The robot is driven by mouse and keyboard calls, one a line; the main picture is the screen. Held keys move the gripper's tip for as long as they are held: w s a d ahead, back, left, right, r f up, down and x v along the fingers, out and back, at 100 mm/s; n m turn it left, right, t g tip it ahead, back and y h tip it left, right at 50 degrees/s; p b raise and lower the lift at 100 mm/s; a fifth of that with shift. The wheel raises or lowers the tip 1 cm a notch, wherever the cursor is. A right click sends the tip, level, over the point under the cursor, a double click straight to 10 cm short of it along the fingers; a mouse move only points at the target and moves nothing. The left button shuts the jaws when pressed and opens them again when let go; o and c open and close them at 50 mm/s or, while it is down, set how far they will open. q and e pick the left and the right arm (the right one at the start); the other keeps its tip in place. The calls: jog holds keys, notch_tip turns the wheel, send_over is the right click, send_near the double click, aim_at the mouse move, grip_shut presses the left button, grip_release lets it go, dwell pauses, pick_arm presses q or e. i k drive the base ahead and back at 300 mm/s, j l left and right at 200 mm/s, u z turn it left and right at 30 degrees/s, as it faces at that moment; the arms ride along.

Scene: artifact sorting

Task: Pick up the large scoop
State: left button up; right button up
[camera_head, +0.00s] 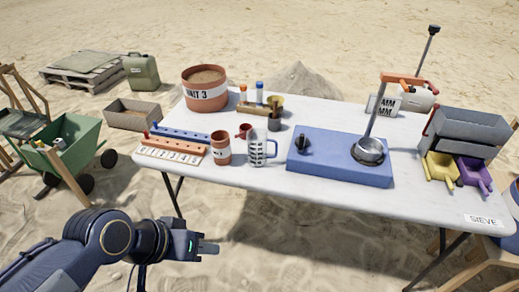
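Two scoop-like pieces with handles sit at the right end of the white table (330,188), in front of a grey bin: a yellow scoop (440,170) and a purple scoop (473,171). Their handles point toward the table's front edge. I cannot tell for certain which is the large one. My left gripper (216,248) is at the lower left, in front of the table and far to the left of both scoops. It touches nothing, and its finger gap is too small to judge. My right gripper is not in view.
A clear jug (261,148), a terracotta cup (221,147) and racks occupy the table's left front. A green cart (75,140) stands left.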

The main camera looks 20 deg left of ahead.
aim_at(243, 128)
jog(key=i+j+z, duration=0.35)
jog(key=i+j, duration=0.75)
